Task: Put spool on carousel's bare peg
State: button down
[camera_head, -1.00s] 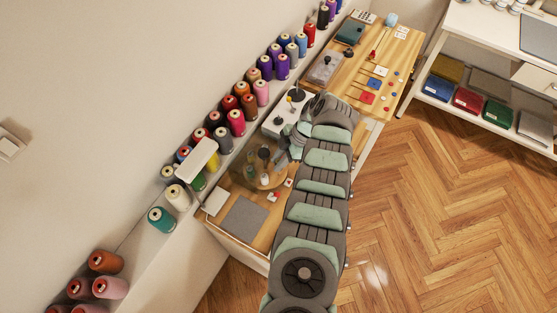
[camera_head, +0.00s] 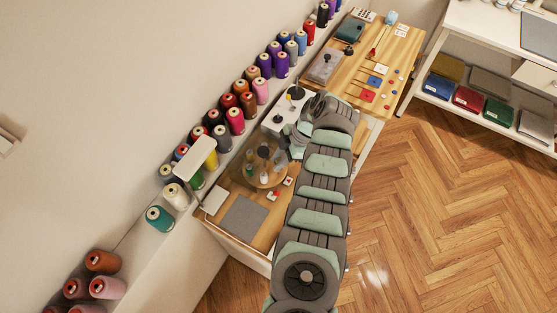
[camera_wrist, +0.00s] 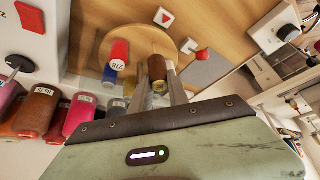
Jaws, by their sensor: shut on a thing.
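In the wrist view a brown spool (camera_wrist: 157,68) sits between the two fingers of my gripper (camera_wrist: 160,78), which is shut on it. Behind it is the round wooden carousel (camera_wrist: 178,42), with a red spool (camera_wrist: 119,52) and a blue spool (camera_wrist: 110,74) at its left side. In the head view the carousel (camera_head: 248,180) stands on the bench left of my arm, with small spools on it. My gripper's fingertips and the held spool are hard to make out there. I cannot tell which peg is bare.
Large thread cones (camera_head: 235,121) line the shelf along the wall behind the carousel. A white lamp-like bar (camera_head: 195,158) overhangs the bench's left part. A grey mat (camera_head: 243,216) lies in front of the carousel. A white tile with a red triangle (camera_wrist: 164,18) lies beside it.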

jog(key=shift+f+b, duration=1.5)
jog(key=shift+b, duration=0.45)
jog(key=shift+f+b, duration=0.3)
jog(key=shift+b, duration=0.15)
jog(key=shift+f, duration=0.2)
jog(key=c, duration=1.2)
grip_release()
jog(key=shift+r, duration=0.1)
jog(key=v, duration=1)
jog(key=shift+d+r+b, duration=0.2)
jog(key=shift+r+b, duration=0.2)
